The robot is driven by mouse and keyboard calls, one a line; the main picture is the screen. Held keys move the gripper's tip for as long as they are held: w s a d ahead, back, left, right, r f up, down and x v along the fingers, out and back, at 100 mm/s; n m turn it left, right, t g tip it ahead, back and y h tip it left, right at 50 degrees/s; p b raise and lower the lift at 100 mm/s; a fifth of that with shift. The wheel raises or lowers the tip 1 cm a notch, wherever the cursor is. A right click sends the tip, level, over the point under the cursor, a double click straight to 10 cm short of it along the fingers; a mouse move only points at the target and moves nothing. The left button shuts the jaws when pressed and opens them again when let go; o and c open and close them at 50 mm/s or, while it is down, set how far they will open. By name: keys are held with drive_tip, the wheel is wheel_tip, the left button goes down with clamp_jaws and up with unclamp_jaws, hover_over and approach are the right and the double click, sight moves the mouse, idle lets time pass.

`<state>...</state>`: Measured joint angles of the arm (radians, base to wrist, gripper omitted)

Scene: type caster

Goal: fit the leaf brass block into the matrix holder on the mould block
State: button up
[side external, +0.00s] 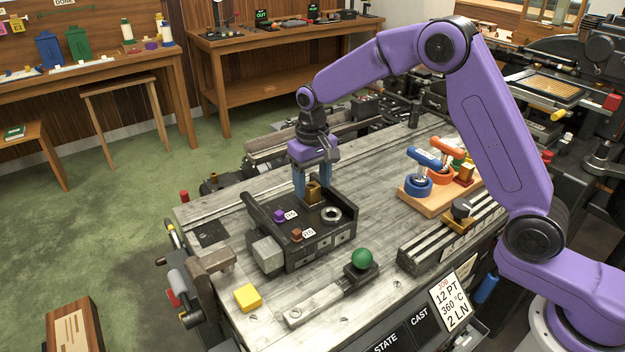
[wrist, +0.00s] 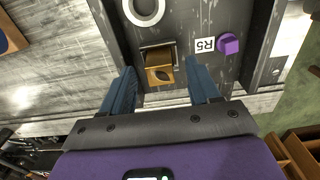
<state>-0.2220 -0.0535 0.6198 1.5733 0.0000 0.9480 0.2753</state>
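The leaf brass block (side external: 313,192) stands at the far side of the dark mould block (side external: 318,248). In the wrist view the brass block (wrist: 160,74) shows a dark leaf mark on its end face. It is at a square, grey-edged matrix holder (wrist: 144,46); how deep it sits in the holder I cannot tell. My gripper (side external: 311,187) points down over it. In the wrist view my gripper (wrist: 160,76) is open, with a blue finger on each side of the block and a visible gap on both sides.
On the mould block are a purple piece (side external: 279,216), a brown piece (side external: 296,235) and a pale ring (side external: 332,214). A green-knobbed lever (side external: 362,259) and a yellow block (side external: 247,297) are nearer the camera. A wooden stand with handled tools (side external: 432,197) is at right.

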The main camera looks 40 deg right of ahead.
sight(313, 188)
wheel_tip(313, 188, up, 18)
drive_tip(key=shift+f, duration=0.25)
idle(0.4)
drive_tip(key=shift+s, duration=0.1)
idle(0.3)
drive_tip(key=s+f+n, duration=0.2)
drive_tip(key=s+n, duration=0.1)
drive_tip(key=s, duration=0.6)
drive_tip(key=s+f+n, duration=0.2)
drive_tip(key=s+n, duration=0.2)
drive_tip(key=s, duration=0.5)
drive_tip(key=s+d+f+n, duration=0.2)
drive_tip(key=s+d+f, duration=0.1)
drive_tip(key=s, duration=0.6)
drive_tip(key=s+d+f+n, duration=0.3)
drive_tip(key=s+d, duration=0.3)
drive_tip(key=s, duration=0.4)
drive_tip(key=shift+s+f+n, duration=0.2)
drive_tip(key=shift+f+n, duration=0.1)
drive_tip(key=shift+f, duration=0.3)
